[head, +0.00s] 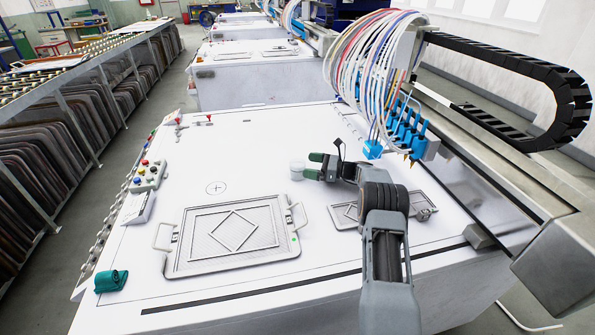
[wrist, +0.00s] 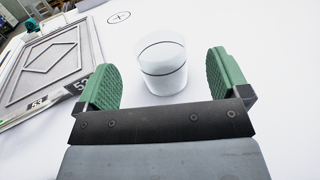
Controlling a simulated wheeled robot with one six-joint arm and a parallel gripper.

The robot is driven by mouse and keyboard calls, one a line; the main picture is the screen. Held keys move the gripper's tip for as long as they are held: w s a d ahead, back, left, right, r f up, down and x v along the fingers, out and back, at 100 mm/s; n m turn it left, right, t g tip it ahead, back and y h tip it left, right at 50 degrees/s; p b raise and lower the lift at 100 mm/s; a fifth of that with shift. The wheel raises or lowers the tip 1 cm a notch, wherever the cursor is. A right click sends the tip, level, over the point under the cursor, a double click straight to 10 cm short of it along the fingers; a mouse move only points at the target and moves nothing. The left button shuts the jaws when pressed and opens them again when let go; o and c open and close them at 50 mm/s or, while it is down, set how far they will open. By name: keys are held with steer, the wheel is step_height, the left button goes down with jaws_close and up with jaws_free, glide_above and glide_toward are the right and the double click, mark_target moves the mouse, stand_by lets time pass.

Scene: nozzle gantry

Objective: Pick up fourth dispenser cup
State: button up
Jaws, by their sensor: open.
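A small white, translucent cup (head: 297,170) stands upright on the white table, just left of my gripper (head: 309,166) in the head view. In the wrist view the cup (wrist: 162,64) has a dark ring around it and stands ahead of and between the green pads of my gripper (wrist: 163,80). The jaws are open and a gap shows on both sides of the cup. I see no contact. Blue dispensers (head: 405,128) with nozzles hang from the gantry at the right of the head view. No other cup can be made out.
A framed tray (head: 178,262) with a diamond pattern lies left of my arm. A second framed tray (head: 343,217) is partly hidden by my arm. A control box (head: 149,177) and a green item (head: 111,281) are at the left edge. The table behind the cup is clear.

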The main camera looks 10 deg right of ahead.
mark_target(298, 164)
steer(key=shift+p+x, duration=0.65)
steer(key=shift+x, duration=2)
steer(key=shift+f, duration=0.2)
steer(key=shift+c, duration=0.3)
steer(key=c, duration=0.9)
